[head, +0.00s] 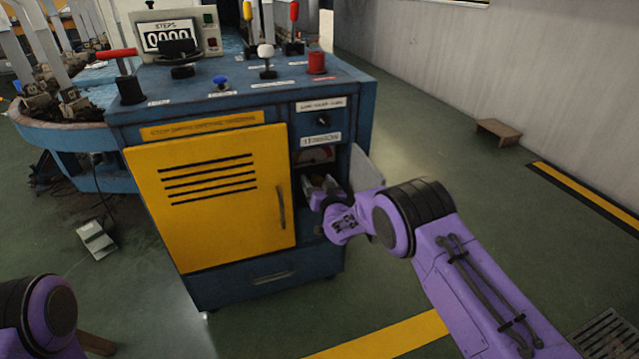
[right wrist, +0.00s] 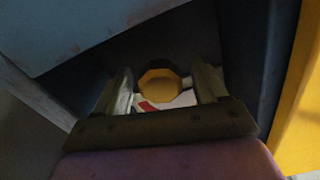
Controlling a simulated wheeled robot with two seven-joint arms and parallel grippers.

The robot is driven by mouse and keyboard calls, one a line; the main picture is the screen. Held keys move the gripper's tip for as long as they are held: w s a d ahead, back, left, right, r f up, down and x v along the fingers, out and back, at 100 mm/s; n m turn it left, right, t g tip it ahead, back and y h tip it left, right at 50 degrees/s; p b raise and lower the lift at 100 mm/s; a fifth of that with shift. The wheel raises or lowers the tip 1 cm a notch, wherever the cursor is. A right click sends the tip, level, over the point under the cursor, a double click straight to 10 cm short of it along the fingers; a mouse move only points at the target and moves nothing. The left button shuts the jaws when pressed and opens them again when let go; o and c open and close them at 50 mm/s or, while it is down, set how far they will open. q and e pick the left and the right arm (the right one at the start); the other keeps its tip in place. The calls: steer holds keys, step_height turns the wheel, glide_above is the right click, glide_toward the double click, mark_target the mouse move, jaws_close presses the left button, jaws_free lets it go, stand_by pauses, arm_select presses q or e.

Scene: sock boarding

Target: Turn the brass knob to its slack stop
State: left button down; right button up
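The brass knob (right wrist: 160,80) is a many-sided yellow knob in a dark recess in the right wrist view. My right gripper (right wrist: 164,88) is open, with one finger on each side of the knob and small gaps showing. Whether the fingers reach fully around it is unclear. In the head view, my right gripper (head: 318,190) is inside the open compartment at the right of the blue cabinet (head: 225,106), and it mostly hides the knob. A gauge face (head: 314,157) sits just above it. My left gripper is out of view; only part of that arm shows at lower left.
A small grey door (head: 366,170) stands open at the compartment's right, close to my right arm. The yellow louvred door (head: 212,200) is shut at the left. Levers and buttons, including a red button (head: 317,62), stand on top.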

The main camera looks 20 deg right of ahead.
steer(key=s+p, duration=0.3)
steer(key=s, duration=0.7)
steer(key=shift+s+d, duration=0.2)
steer(key=shift+s, duration=0.1)
